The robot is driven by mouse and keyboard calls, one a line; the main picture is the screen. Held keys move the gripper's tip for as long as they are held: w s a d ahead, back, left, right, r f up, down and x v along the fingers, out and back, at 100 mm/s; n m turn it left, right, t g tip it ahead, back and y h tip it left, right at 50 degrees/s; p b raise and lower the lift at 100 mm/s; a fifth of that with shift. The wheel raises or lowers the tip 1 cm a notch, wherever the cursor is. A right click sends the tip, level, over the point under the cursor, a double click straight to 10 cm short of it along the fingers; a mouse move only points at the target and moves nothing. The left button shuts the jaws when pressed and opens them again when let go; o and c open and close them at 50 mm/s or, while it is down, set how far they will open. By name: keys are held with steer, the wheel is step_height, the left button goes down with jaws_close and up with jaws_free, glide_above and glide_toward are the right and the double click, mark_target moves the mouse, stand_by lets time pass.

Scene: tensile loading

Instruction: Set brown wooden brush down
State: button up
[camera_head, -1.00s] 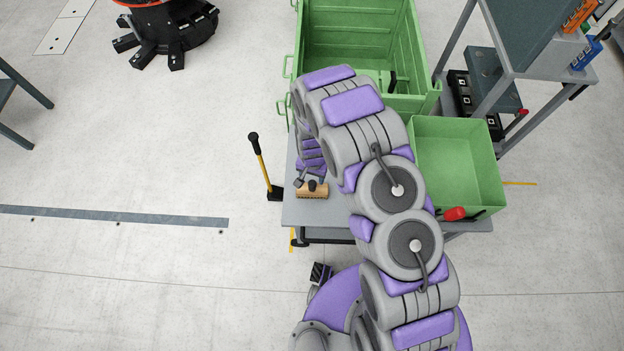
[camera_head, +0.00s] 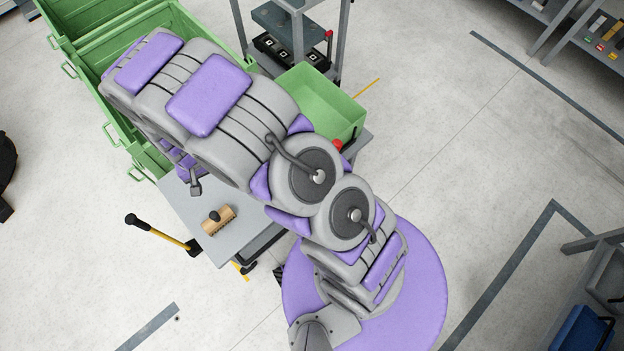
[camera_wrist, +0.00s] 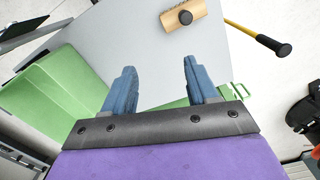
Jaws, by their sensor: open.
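The brown wooden brush (camera_head: 219,221) lies on the grey tabletop (camera_head: 194,209) near its left front corner, with a dark round knob on top. It also shows in the wrist view (camera_wrist: 196,12), at the top edge of the picture and beyond my fingers. My gripper (camera_wrist: 157,78) is open and empty, its two blue fingers apart, with bare tabletop between and ahead of them. It is clear of the brush. In the head view my arm hides most of the gripper and part of the table.
A yellow-handled tool with a black grip (camera_head: 160,234) stands by the table's left edge. A green bin (camera_head: 318,103) sits at the table's right end, with a red object (camera_head: 337,145) beside it. A large green crate (camera_head: 98,38) stands behind. Floor at right is open.

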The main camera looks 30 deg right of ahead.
steer(key=s+d+r, duration=0.4)
steer(key=d+r, duration=0.2)
steer(key=r, duration=0.4)
steer(key=s+d+r, duration=0.4)
steer(key=d+r, duration=0.3)
steer(key=r, duration=0.2)
steer(key=s+d+r, duration=0.4)
steer(key=s+r, duration=0.1)
steer(key=s, duration=0.5)
steer(key=s+d+r+g, duration=0.1)
steer(key=s+d+r, duration=0.3)
steer(key=s, duration=0.5)
steer(key=shift+s+r, duration=0.35)
steer(key=shift+s, duration=0.05)
steer(key=shift+d, duration=0.1)
